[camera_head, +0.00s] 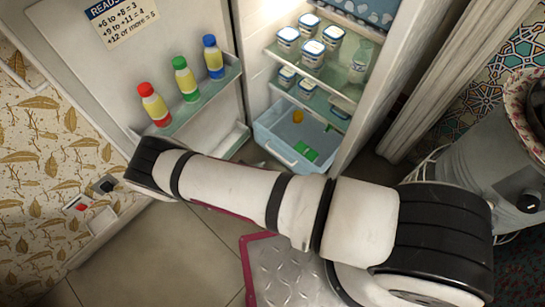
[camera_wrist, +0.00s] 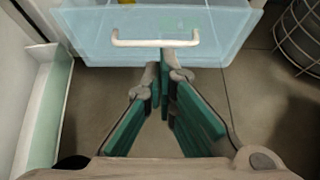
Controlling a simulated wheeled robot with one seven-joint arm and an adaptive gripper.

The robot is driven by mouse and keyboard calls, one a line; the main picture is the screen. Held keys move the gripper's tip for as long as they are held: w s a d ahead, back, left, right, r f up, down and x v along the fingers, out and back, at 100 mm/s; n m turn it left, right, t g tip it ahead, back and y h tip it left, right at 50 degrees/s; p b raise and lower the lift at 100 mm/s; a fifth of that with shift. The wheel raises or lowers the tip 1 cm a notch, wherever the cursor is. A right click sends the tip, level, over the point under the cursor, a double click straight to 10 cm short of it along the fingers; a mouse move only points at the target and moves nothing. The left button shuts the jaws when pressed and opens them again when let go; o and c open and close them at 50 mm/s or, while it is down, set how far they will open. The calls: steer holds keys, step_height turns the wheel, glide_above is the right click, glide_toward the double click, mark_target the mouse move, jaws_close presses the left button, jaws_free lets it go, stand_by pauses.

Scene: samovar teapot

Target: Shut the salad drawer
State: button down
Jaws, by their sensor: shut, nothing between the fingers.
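The salad drawer (camera_head: 285,150) is a pale blue see-through bin at the bottom of the open fridge. It stands pulled out, with an orange item (camera_head: 298,117) and green items (camera_head: 306,151) inside. In the wrist view its front panel (camera_wrist: 232,25) fills the top, with a white bar handle (camera_wrist: 140,43) across it. My gripper (camera_wrist: 165,62) has green-padded fingers that meet at the tips, shut and empty. The tips appear just below the handle's right part; I cannot tell whether they touch the drawer. In the head view my arm hides the gripper.
The fridge door (camera_head: 105,75) is open at left, with red, green and blue-capped bottles on its shelf (camera_head: 200,100). Tubs (camera_head: 312,52) stand on the shelves above the drawer. Floor before the drawer is clear.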

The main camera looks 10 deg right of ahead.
steer(key=b, duration=0.2)
glide_toward(285, 149)
step_height(285, 149, down, 3)
steer(key=w+d, duration=0.2)
steer(key=d, duration=0.1)
steer(key=shift+d+b, duration=0.1)
steer(key=shift+b, duration=0.25)
steer(key=shift+w+d+r, duration=0.1)
steer(key=shift+w+d, duration=0.25)
steer(key=shift+d, duration=0.15)
